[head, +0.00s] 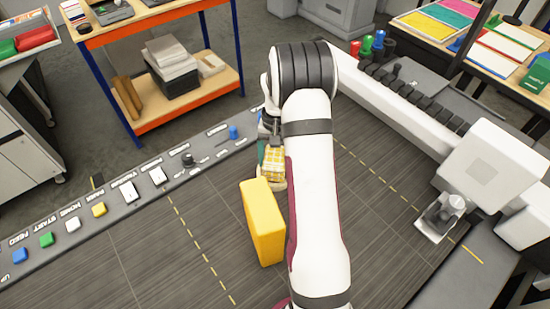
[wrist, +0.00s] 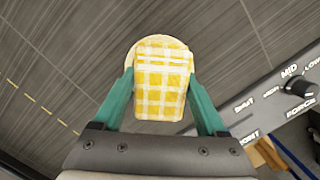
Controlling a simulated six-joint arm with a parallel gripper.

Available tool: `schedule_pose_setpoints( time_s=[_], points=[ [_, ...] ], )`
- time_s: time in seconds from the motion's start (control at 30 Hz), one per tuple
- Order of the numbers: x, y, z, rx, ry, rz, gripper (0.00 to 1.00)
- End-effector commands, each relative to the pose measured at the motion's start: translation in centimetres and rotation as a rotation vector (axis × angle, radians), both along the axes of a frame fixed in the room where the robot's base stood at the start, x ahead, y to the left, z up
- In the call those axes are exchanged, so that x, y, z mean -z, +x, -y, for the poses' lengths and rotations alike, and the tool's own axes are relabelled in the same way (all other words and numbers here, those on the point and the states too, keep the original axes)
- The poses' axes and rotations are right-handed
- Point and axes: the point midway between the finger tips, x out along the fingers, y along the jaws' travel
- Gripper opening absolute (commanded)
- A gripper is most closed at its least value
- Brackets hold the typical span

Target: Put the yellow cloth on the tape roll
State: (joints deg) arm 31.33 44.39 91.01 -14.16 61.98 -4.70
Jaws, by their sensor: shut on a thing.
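The yellow cloth (wrist: 160,85), a folded yellow and white plaid piece, sits between the two teal fingers of my gripper (wrist: 160,74) in the wrist view. My gripper is shut on its sides. In the head view the cloth (head: 274,160) shows just left of my arm, which hides part of it and of the gripper (head: 264,150). A round pale rim, seemingly the tape roll (wrist: 148,41), shows beyond the cloth in the wrist view. The cloth covers most of it. I cannot tell whether the cloth touches it.
A yellow upright block (head: 262,222) stands close in front of the cloth. A control strip (head: 128,190) with buttons and knobs runs along the far left edge of the dark surface. A white machine rail (head: 410,105) lies right. The surface left of the block is clear.

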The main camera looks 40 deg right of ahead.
Motion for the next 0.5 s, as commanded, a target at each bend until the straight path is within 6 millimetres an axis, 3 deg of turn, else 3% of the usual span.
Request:
schedule_pose_setpoints(
  time_s=[0.37,0.4,0.5],
  points=[
    [0.85,0.0,0.01,-0.001,0.0,0.0,0.17],
    [0.83,0.0,0.01,-0.001,0.0,0.0,0.8],
    [0.82,0.0,0.01,-0.001,0.0,0.0,0.98]
  ],
)
